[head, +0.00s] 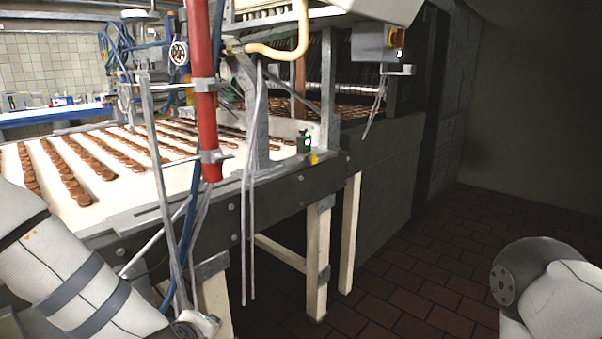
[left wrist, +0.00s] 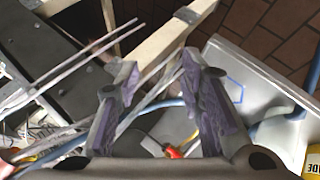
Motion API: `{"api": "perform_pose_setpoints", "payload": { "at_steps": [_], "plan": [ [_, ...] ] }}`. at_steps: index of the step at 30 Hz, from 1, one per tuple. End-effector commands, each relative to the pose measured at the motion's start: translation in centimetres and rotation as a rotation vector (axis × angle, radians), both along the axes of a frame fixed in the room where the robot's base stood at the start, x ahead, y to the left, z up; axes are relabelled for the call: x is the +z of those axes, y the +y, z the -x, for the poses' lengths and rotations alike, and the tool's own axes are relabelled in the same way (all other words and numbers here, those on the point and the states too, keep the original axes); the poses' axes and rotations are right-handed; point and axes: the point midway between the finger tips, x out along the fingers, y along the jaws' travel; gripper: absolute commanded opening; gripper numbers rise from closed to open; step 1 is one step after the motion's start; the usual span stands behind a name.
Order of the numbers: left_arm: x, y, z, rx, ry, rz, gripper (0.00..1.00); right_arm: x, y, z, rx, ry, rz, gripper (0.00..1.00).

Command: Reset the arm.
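My left arm (head: 75,265) comes in from the lower left in the head view, beside the conveyor. Its gripper is not clear there. In the left wrist view my left gripper (left wrist: 160,72) shows two fingers with purple pads, spread apart. I see nothing held between them; cables and a machine frame show behind the gap. My right arm (head: 550,290) shows only as a rounded joint and link at the lower right of the head view. My right gripper is out of view.
A conveyor (head: 110,205) carries rows of brown biscuits. A red post (head: 205,100) and hanging cables stand at its near edge. Pale legs (head: 318,260) support it. A grey box (left wrist: 240,75) and a yellow object (left wrist: 295,125) lie near the left gripper. Tiled floor (head: 430,270) is open at right.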

Motion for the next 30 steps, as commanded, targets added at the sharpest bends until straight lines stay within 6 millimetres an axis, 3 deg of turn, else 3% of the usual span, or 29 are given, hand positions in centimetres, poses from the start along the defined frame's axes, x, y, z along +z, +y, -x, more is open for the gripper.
{"api": "perform_pose_setpoints", "payload": {
  "at_steps": [1,3,5,6,9,12,15,19,30],
  "plan": [
    [-3.4,0.0,3.1,-0.1,0.083,-0.062,0.35,0.0,0.0,0.0,0.0,-0.001,0.0,0.32],
    [-7.5,0.2,7.7,-0.253,0.197,-0.14,0.35,0.0,0.0,0.0,0.0,-0.001,0.0,0.32],
    [-10.5,0.7,12.1,-0.385,0.299,-0.194,0.35,0.0,0.0,0.0,0.0,0.0,0.0,0.32],
    [-12.2,1.0,15.2,-0.477,0.368,-0.224,0.35,0.0,0.0,0.0,0.0,0.0,0.0,0.32],
    [-15.1,2.3,23.0,-0.697,0.538,-0.276,0.35,0.0,0.0,0.0,0.0,-0.001,0.0,0.32],
    [-16.3,3.8,29.7,-0.882,0.678,-0.295,0.35,0.0,0.0,0.0,0.0,-0.001,0.0,0.32],
    [-16.4,4.8,34.0,-1.008,0.77,-0.297,0.35,0.0,0.0,0.0,0.0,-0.001,0.0,0.32],
    [-16.3,5.4,36.3,-1.077,0.818,-0.293,0.35,0.0,0.0,0.0,0.0,-0.001,0.0,0.32],
    [-16.3,5.4,36.3,-1.077,0.818,-0.293,0.35,0.0,0.0,0.0,0.0,0.0,0.0,0.32]
  ]
}}
